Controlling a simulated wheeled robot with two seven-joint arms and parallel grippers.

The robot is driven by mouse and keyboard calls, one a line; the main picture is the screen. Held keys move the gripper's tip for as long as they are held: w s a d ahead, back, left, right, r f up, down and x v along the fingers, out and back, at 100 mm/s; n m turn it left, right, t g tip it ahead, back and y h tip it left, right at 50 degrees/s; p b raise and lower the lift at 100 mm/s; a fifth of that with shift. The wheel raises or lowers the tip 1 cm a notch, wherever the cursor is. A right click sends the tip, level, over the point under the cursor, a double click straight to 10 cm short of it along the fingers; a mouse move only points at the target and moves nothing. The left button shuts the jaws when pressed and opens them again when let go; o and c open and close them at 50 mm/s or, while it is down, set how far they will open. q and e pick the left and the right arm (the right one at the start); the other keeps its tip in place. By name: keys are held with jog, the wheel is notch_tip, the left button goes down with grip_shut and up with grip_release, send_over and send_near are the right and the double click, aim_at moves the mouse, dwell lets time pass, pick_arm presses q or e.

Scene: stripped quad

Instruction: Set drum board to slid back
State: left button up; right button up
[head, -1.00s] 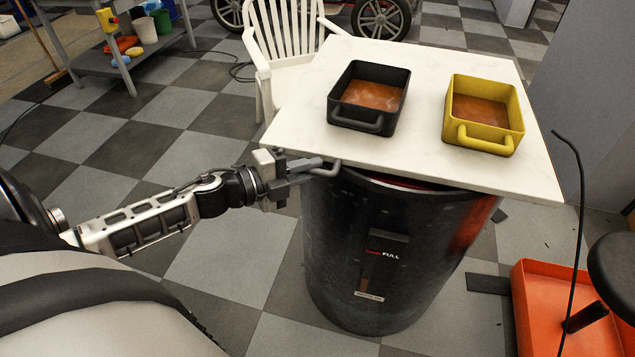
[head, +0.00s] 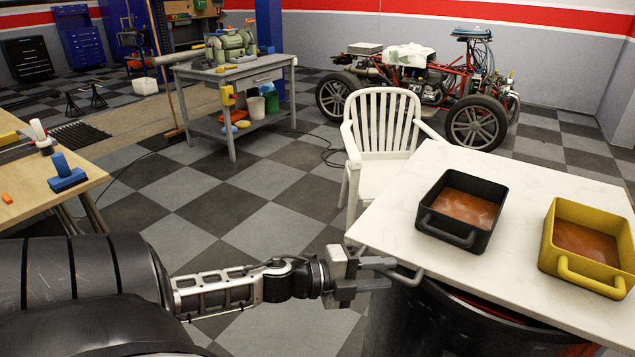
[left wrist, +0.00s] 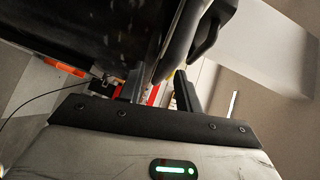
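The drum board (head: 400,225) is a white slab lying across the top of a dark drum (head: 440,320), which it partly hides. A grey bar handle (head: 409,278) sticks out at the board's near left edge. My left gripper (head: 376,275) is beside this handle, with its fingers apart. In the left wrist view the fingers (left wrist: 160,90) also stand apart with nothing clearly between them. A dark grey curved part, probably the handle, shows above the right finger there. I cannot tell whether a finger touches it. My right gripper is out of view.
A black pan (head: 462,211) and a yellow pan (head: 590,247), both holding brown liquid, stand on the board. A white chair (head: 383,125) stands close behind it. A workbench (head: 230,72) and a wheeled buggy (head: 430,85) are farther back.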

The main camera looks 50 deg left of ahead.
pick_arm(q)
jog(key=v, duration=1.4)
jog(key=shift+c, duration=0.3)
jog(key=shift+f, duration=0.15)
jog(key=c, duration=0.5)
jog(key=d+f+n+y, duration=0.1)
jog(key=f+n, duration=0.1)
jog(key=n, duration=0.1)
jog(key=d+f+n+y, duration=0.2)
jog(key=f+n, duration=0.1)
jog(key=n, duration=0.1)
jog(key=d+f+n+y, duration=0.1)
jog(key=f+n+y, duration=0.1)
jog(key=n, duration=0.1)
jog(key=shift+w+d+f+n, duration=0.2)
jog(key=shift+w+f+n, duration=0.1)
jog(key=shift+f+n, duration=0.1)
grip_shut()
jog(key=s+d+f+n+g, duration=0.1)
jog(key=d+f+n, duration=0.3)
jog(key=d, duration=0.5)
jog(key=d+f+n+g, duration=0.3)
jog(key=d+n, duration=0.1)
jog(key=d, duration=0.5)
jog(key=shift+s+f+h, duration=0.3)
jog(key=shift+s+f, duration=0.05)
jog(key=shift+f, duration=0.05)
